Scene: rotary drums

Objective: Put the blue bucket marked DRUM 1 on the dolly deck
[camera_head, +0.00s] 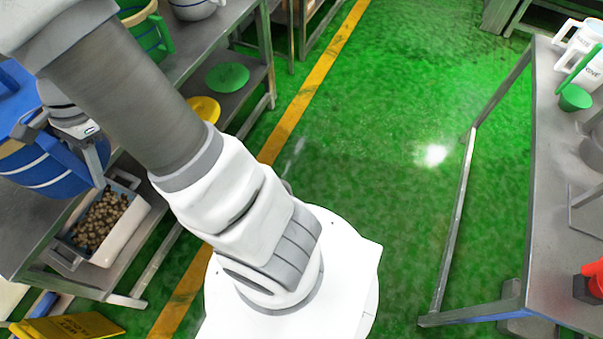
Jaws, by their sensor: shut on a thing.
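A blue bucket (45,178) with white bands is at the left edge, at the level of the left bench. My gripper (68,137) is at its upper right side and is shut on the bucket. My arm hides part of the area, and the picture edge cuts the bucket off. The DRUM 1 marking does not show. I cannot tell whether the bucket rests on the bench or is lifted. I see no dolly deck in this view.
A white bin of brown pieces (125,228) sits on the lower shelf beneath. A green bucket (143,38) stands on the left bench. A yellow wet-floor sign (70,327) lies lower left. The green floor (385,170) is clear up to the right table (550,190).

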